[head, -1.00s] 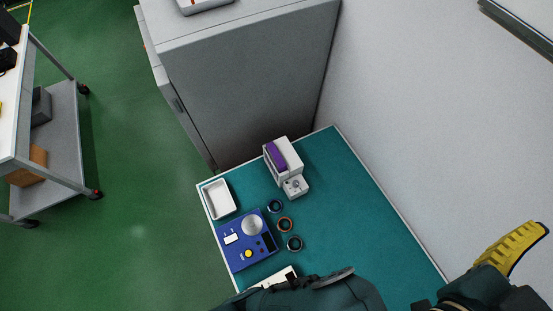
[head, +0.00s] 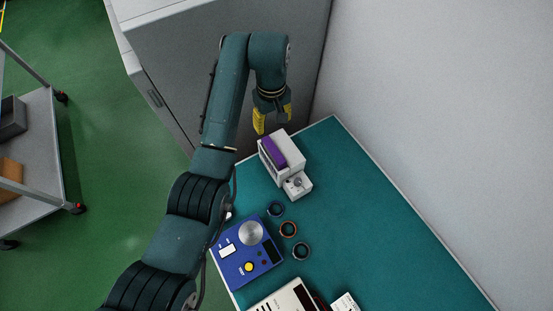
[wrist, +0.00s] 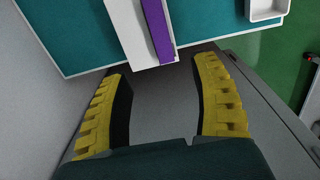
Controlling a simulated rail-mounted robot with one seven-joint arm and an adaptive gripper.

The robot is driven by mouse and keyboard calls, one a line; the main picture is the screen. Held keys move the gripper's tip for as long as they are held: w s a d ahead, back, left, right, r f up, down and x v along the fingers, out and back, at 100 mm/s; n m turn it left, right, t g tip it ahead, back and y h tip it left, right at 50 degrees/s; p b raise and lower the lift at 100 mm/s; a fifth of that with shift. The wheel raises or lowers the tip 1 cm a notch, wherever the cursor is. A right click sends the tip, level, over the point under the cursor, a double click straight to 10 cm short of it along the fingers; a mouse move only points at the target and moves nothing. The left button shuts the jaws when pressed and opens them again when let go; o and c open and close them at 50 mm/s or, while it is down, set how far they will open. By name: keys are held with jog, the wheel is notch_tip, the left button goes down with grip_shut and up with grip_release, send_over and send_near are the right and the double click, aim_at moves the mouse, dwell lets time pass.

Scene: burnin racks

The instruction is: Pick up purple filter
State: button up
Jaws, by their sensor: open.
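The purple filter (head: 273,151) is a flat purple slab set in the side of a white device (head: 290,150) near the far end of the teal table. In the wrist view the purple filter (wrist: 158,28) shows as a strip along the white device (wrist: 128,30), at the top middle. My gripper (head: 272,118) has yellow fingers and is open and empty, above and just behind the device in the head view. In the wrist view the fingers of my gripper (wrist: 164,82) stand wide apart, with the filter beyond their tips.
A blue instrument (head: 247,252) and several dark rings, one of them here (head: 288,229), lie on the teal table (head: 385,245). A grey cabinet (head: 185,80) stands behind the table and a wall (head: 430,110) is on the right. A white tray (wrist: 265,8) shows in the wrist view.

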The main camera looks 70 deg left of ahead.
jog(key=b, duration=0.3)
send_over(274, 150)
notch_tip(274, 150, down, 10)
jog(key=shift+s+a+f, duration=0.1)
jog(key=shift+a+f, duration=0.05)
jog(key=shift+f, duration=3)
grip_shut()
